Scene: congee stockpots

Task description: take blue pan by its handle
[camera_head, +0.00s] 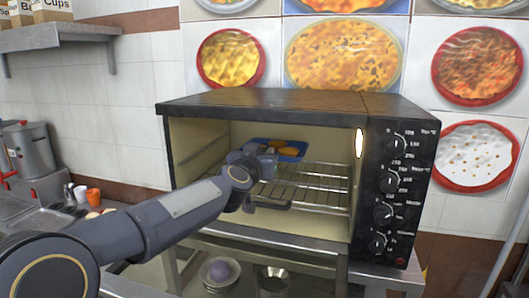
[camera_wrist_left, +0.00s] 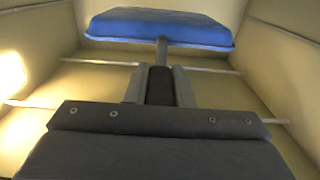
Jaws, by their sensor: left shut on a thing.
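The blue pan (camera_head: 290,149) sits inside the open oven, on or just above the wire rack, with yellow-orange food in it. In the left wrist view the blue pan (camera_wrist_left: 160,27) is straight ahead, and its thin handle (camera_wrist_left: 162,52) runs back towards me. My left gripper (camera_wrist_left: 160,84) is shut on that handle, the fingers on either side of it. In the head view my left gripper (camera_head: 262,155) is inside the oven, at the pan's left side, and the handle is hidden there. My right gripper is not in view.
The oven (camera_head: 270,104) stands on a metal stand, its knob panel on the right. The wire rack (camera_head: 312,184) fills its middle. Bowls (camera_head: 219,272) sit on the shelf below. A stockpot (camera_head: 30,150) and orange cup (camera_head: 93,196) stand at left.

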